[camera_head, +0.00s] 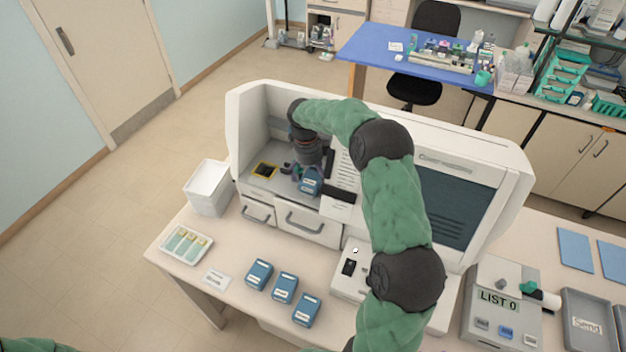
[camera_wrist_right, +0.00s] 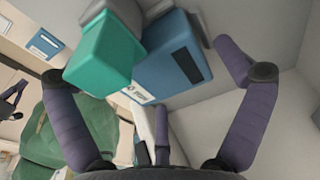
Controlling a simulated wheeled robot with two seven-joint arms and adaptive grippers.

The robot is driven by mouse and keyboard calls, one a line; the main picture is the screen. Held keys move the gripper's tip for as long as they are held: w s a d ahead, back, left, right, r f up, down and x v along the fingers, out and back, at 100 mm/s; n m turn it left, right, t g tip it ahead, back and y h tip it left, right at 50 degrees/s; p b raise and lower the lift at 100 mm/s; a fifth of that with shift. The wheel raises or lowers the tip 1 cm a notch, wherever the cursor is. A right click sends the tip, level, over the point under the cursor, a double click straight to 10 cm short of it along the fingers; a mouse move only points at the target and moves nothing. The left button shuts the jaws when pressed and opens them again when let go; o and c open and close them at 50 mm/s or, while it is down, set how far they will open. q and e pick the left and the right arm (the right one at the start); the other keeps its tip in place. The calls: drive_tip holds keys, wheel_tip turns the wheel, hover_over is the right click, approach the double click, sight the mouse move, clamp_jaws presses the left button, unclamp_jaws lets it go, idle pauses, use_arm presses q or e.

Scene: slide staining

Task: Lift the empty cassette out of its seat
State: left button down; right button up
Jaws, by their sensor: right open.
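A blue cassette (camera_head: 311,187) with a pale label sits inside the white staining machine, at the front of its open bay. In the right wrist view the blue cassette (camera_wrist_right: 177,62) shows with a teal block (camera_wrist_right: 103,55) in front of it. My right gripper (camera_head: 306,171) is inside the bay at the cassette. Its purple fingers are spread on either side of the teal block and cassette, open and not closed on them. The seat under the cassette is hidden, and I cannot see whether the cassette is empty. My left gripper is out of view.
A yellow-rimmed dark square (camera_head: 264,170) lies left of the cassette in the bay. The machine's walls (camera_head: 247,130) stand close around my arm. Three blue cassettes (camera_head: 285,288), a slide tray (camera_head: 187,244) and a white bin (camera_head: 209,187) are on the bench.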

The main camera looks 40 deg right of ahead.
drive_tip(key=c, duration=1.4)
